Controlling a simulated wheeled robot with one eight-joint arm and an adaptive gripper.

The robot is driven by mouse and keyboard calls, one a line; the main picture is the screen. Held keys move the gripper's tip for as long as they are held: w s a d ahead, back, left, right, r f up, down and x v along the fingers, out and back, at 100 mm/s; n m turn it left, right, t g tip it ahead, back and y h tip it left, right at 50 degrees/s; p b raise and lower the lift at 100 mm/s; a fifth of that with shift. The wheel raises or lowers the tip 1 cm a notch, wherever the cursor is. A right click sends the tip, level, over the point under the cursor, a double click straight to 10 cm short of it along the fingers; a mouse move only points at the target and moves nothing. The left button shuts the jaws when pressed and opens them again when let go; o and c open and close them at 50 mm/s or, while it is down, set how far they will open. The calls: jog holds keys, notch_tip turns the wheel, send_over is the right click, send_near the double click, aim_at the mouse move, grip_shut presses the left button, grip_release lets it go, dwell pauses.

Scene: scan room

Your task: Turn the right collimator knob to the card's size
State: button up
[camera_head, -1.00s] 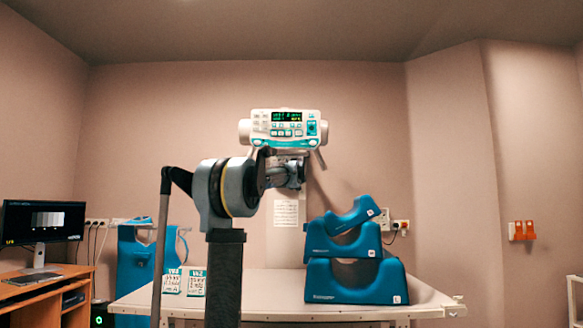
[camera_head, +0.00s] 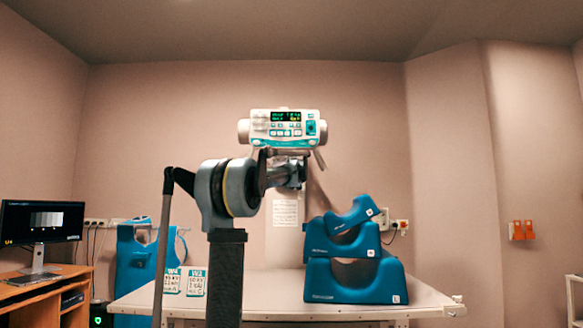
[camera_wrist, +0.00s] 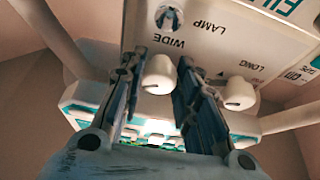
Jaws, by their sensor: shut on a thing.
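The collimator head (camera_head: 285,143) with its lit panel hangs above the table, and its pale underside (camera_wrist: 215,40) fills much of the wrist view. The white knob marked WIDE (camera_wrist: 158,76) sits between the fingers of my gripper (camera_wrist: 160,62), which is shut on it. A second white knob, by the word LONG (camera_wrist: 238,95), is to the right, outside the fingers. Two white and teal cards, one left (camera_head: 171,281) and one right (camera_head: 196,283), stand on the table; their small print is unreadable. In the head view my fingertips are hard to make out.
The long table (camera_head: 270,290) carries stacked blue cushions (camera_head: 340,280) on its right. A monitor (camera_head: 42,222) stands on a wooden desk at the left. A silver lamp switch (camera_wrist: 168,17) is close beyond my fingers. The table's middle is clear.

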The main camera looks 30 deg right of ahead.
jog(key=shift+r+n+t+y, duration=0.1)
jog(key=shift+n+t+y, duration=0.15)
jog(key=shift+n+y, duration=0.75)
jog(key=shift+f+n+t+y, duration=0.1)
jog(key=shift+n+t+y, duration=0.2)
jog(key=shift+n, duration=1.3)
jog(key=shift+r+n+t+y, duration=0.15)
jog(key=shift+n+y, duration=0.55)
jog(key=shift+n, duration=0.6)
jog(key=shift+y, duration=0.3)
jog(key=o, duration=1.1)
jog(key=shift+s, duration=0.1)
jog(key=shift+s, duration=0.2)
jog(key=v, duration=1.1)
jog(key=shift+a+f, duration=0.15)
jog(key=shift+f, duration=0.2)
